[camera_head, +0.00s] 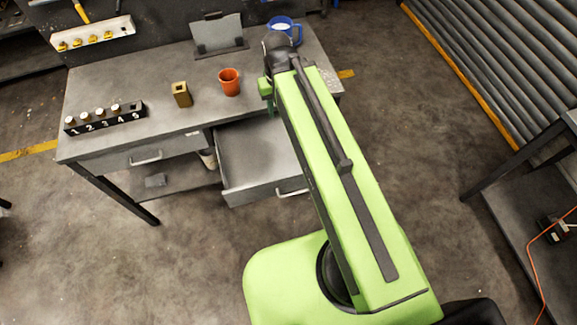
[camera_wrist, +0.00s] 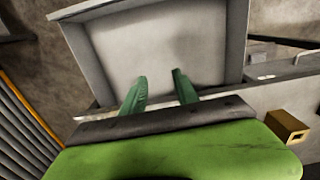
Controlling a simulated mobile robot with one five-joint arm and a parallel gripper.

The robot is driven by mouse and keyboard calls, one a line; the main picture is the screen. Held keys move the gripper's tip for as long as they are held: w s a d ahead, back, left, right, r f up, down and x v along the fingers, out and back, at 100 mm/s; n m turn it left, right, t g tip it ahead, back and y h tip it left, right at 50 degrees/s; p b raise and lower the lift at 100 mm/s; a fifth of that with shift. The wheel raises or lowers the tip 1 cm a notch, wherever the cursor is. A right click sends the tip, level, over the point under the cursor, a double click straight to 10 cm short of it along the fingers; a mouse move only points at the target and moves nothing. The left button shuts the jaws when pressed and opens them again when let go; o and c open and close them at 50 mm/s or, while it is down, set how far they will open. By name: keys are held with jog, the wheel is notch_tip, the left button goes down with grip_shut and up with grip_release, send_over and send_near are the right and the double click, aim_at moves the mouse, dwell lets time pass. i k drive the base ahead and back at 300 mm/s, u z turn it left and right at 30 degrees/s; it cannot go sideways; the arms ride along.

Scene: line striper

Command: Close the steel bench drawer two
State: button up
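The steel bench (camera_head: 150,80) has two drawers under its top. The right drawer (camera_head: 262,150) is pulled well out and looks empty; its front panel with a bar handle (camera_head: 291,192) faces me. My arm covers part of its right side. The left drawer (camera_head: 120,161) is shut. I cannot read a number on either. In the wrist view the open drawer (camera_wrist: 160,45) fills the upper middle. My gripper (camera_wrist: 160,86) shows two green fingers, apart and empty, over the drawer's inside near the bench edge. I cannot tell their height.
A lower shelf (camera_head: 160,182) lies below. The floor before the drawer is clear.

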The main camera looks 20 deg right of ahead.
aim_at(258, 160)
jog(key=z, duration=0.25)
jog(key=k, duration=1.6)
jog(key=u, duration=1)
jog(key=i, duration=1)
jog(key=z, duration=0.05)
